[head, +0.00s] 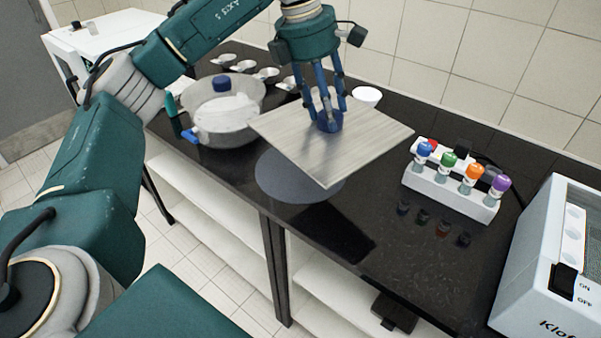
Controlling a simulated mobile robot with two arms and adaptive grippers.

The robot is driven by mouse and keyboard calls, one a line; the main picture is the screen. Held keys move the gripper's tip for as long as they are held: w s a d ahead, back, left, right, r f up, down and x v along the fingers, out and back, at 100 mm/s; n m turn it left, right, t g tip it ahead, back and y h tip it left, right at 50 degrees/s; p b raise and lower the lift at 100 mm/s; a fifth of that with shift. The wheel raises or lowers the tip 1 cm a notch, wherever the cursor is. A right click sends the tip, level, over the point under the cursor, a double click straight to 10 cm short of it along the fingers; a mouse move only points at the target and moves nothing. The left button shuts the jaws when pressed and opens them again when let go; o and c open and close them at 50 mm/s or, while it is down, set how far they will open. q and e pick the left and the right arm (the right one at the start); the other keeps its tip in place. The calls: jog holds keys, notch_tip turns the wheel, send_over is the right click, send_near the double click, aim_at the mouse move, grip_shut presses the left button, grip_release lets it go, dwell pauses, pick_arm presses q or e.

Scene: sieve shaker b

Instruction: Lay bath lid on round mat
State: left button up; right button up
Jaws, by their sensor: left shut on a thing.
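The bath lid (357,157) is a square brushed-metal plate with a blue knob in its middle. My left gripper (329,118) is shut on the knob from above and holds the lid over the black counter. The lid looks roughly level and apart from the counter, with a dark reflection below it. The round mat (290,185) is a grey-blue disc on the counter, under and to the left of the lid. The lid hides the mat's back right part. My right gripper does not show.
Several small metal dishes (268,75) and a white cup (367,96) are behind. A white rack (448,190) with colour-capped bottles and a white device (549,265) stand right. The front counter is clear.

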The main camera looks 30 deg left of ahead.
aim_at(301, 101)
pick_arm(q)
jog(key=w+a+n+y+b, duration=0.1)
jog(key=a+n, duration=0.1)
jog(key=n, duration=0.3)
jog(key=w+a+n+y, duration=0.1)
jog(key=w+a+n, duration=0.1)
jog(key=a+n, duration=0.1)
jog(key=w+a+n+t+y+b, duration=0.1)
jog(key=a+n, duration=0.2)
jog(key=n, duration=0.3)
jog(key=shift+w+a+n+y+b, duration=0.2)
jog(key=shift+n+y+b, duration=0.1)
jog(key=shift+a+n, duration=0.3)
jog(key=shift+n, duration=0.2)
jog(key=shift+a+f, duration=0.15)
jog(key=shift+f, duration=0.2)
notch_tip(301, 101, down, 14)
jog(key=shift+f, duration=0.15)
jog(key=shift+a+f+p, duration=0.1)
jog(key=shift+f+p, duration=0.3)
jog(key=shift+f, duration=2.1)
